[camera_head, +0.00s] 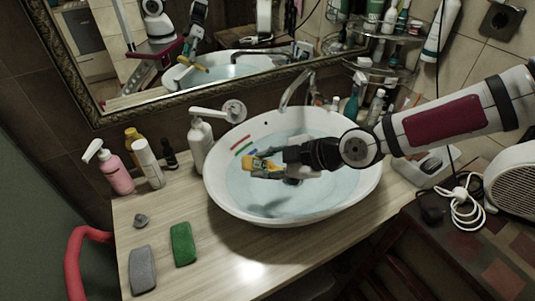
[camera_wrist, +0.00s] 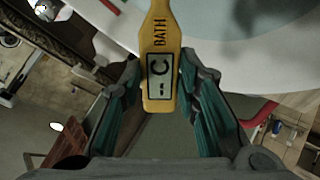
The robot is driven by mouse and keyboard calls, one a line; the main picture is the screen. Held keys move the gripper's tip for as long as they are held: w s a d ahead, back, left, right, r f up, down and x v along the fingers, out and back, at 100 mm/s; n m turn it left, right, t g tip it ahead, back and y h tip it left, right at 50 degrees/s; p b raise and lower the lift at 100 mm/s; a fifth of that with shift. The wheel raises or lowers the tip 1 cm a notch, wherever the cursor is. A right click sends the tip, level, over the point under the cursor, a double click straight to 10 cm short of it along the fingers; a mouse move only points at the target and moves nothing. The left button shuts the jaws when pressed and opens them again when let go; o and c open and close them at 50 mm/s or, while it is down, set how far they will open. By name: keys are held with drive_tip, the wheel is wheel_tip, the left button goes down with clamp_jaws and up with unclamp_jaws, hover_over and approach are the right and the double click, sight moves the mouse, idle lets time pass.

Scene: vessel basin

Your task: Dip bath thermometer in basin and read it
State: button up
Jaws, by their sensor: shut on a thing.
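A yellow bath thermometer (camera_head: 259,163) is held over the left part of the white oval basin (camera_head: 216,198), which holds clear bluish water (camera_head: 315,205). My gripper (camera_head: 270,168) is shut on the thermometer. From the head view I cannot tell for sure whether its tip touches the water. In the wrist view the thermometer (camera_wrist: 162,20) stands between the two teal finger pads.
A chrome faucet (camera_head: 290,92) and a white pump bottle (camera_head: 200,140) stand behind the basin. Pink soap (camera_head: 115,172) and other bottles stand left. A green sponge (camera_head: 183,244) and grey block (camera_head: 142,270) lie on the counter. A white heater (camera_head: 513,180) stands right.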

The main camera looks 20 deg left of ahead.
drive_tip(key=shift+f+b, duration=1.05)
drive_tip(key=shift+f, duration=1.65)
drive_tip(key=shift+w+d, duration=0.1)
drive_tip(key=shift+w, duration=0.05)
drive_tip(key=shift+w+d, duration=0.3)
drive_tip(key=shift+w, duration=0.05)
drive_tip(key=shift+s+a, duration=0.1)
drive_tip(key=shift+s+a, duration=0.3)
drive_tip(key=shift+s, duration=0.1)
drive_tip(key=shift+w, duration=0.1)
